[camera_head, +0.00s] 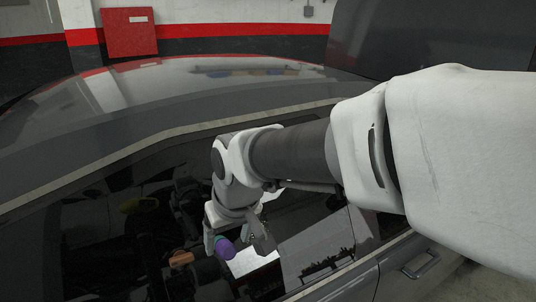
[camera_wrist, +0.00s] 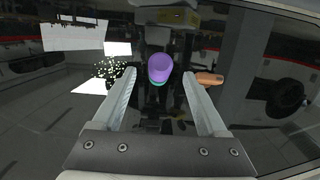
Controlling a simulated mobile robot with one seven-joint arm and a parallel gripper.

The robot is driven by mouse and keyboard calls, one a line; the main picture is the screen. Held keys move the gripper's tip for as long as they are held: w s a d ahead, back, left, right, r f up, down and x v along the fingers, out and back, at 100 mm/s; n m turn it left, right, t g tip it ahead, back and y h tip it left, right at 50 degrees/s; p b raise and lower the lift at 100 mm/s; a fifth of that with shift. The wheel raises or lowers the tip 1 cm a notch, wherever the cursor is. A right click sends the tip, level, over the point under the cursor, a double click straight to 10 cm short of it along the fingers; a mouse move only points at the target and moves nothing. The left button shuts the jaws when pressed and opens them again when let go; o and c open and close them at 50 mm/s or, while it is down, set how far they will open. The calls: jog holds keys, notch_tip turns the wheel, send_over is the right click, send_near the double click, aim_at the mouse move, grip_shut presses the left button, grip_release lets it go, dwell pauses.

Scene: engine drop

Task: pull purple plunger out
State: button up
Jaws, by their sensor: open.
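The purple plunger (camera_head: 225,246) shows in the head view at the end of my gripper (camera_head: 236,245), near its left finger. In the wrist view the purple plunger (camera_wrist: 160,67) is a rounded purple knob with a teal band at its lower edge. My gripper (camera_wrist: 159,76) is open, with one finger on each side of the plunger. Gaps show between the plunger and both fingers, so it is not gripped. What lies beneath the plunger is dark and hard to make out.
An orange-brown piece (camera_wrist: 209,78) lies just right of the right finger in the wrist view. A yellow piece (camera_head: 138,205) is further left in the dark engine bay. The car body (camera_head: 330,280) edges the bay, with a door handle (camera_head: 421,264) at right.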

aim_at(227, 245)
jog(key=shift+x, duration=1.8)
grip_shut()
